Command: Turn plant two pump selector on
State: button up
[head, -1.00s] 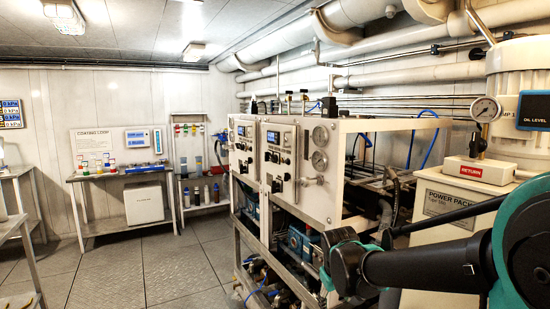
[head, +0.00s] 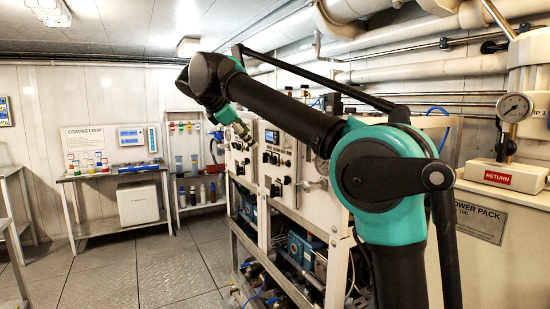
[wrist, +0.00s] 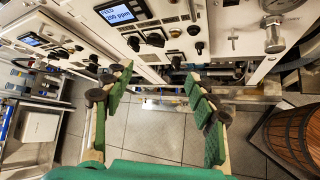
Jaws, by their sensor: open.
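The watermaker's two white control panels stand side by side, a near one (head: 283,165) and a far one (head: 240,160). Each has a small display and dark knobs. In the wrist view a panel with a lit "FEED" display (wrist: 122,12) crosses the top, with several black knobs (wrist: 155,40) below it. Another panel display (wrist: 31,40) is at the upper left. Labels are too small to tell which knob is the plant two pump selector. My gripper (wrist: 158,90) is open and empty, its green-padded fingers below the knobs and apart from them. In the head view my gripper (head: 242,131) is in front of the panels.
A pressure gauge (wrist: 272,30) and a small lever (wrist: 234,40) are right of the knobs. A wooden barrel (wrist: 297,135) stands at the right. The tiled floor (head: 150,270) is open left of the rack. A side table (head: 115,175) stands at the back wall.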

send_near(272, 159)
jog(key=x, duration=0.8)
jog(key=shift+w+d+f, duration=0.1)
jog(key=shift+d+f, duration=0.05)
jog(key=shift+f, duration=0.05)
jog(key=shift+c, duration=0.3)
jog(key=c, duration=1.1)
